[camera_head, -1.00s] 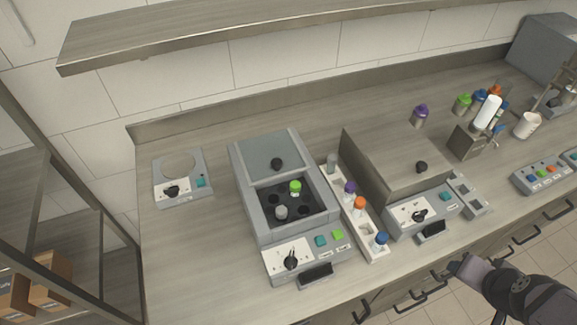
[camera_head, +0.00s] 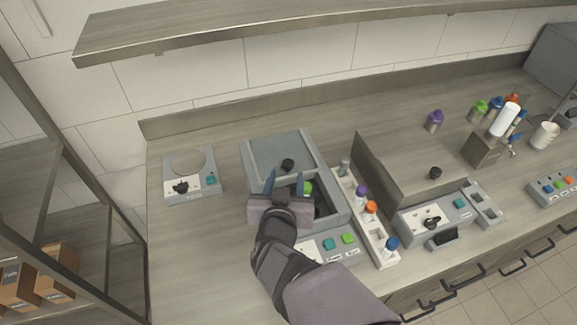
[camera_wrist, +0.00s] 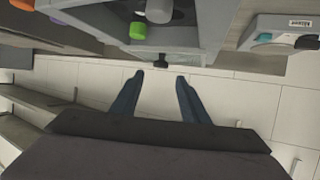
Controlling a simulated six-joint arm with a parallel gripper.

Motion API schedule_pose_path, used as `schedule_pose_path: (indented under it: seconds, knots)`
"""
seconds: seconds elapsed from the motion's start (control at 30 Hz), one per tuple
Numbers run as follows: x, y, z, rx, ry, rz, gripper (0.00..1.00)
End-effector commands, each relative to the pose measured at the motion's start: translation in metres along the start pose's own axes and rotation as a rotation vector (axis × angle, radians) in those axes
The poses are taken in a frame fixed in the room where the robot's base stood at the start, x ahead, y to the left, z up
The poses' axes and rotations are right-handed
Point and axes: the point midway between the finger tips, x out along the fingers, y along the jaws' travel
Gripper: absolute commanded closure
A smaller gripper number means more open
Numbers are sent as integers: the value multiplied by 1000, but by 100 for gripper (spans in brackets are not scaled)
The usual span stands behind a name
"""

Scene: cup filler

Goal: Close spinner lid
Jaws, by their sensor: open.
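The spinner (camera_head: 325,226) is a grey box at the middle of the bench. Its grey lid (camera_head: 270,150) sits at the back, leaving the front well uncovered. A black knob (camera_head: 287,165) stands on the lid near its front edge; it also shows in the wrist view (camera_wrist: 160,62). A green-capped cup (camera_head: 308,188) is in the well, and a grey-capped cup (camera_wrist: 159,10) shows in the wrist view. My gripper (camera_head: 285,182) is open and empty above the well, its two blue fingers pointing at the knob from the front. My arm hides the spinner's dial and part of the well.
A white rack (camera_head: 366,222) with several capped cups stands close to the right of the spinner. A lidded machine (camera_head: 410,185) is farther right. A small grey device (camera_head: 192,176) is at the left. A shelf (camera_head: 260,25) hangs above the back of the bench.

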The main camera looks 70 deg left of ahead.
Motion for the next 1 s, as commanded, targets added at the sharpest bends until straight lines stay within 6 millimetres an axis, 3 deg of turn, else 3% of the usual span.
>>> schedule_pose_path:
  seconds: [0.27,0.8,1.0]
  knots:
    - [5,-2,0,-1,2,0,59]
    - [60,-1,-1,0,0,0,59]
    - [71,-1,0,-1,1,-1,59]
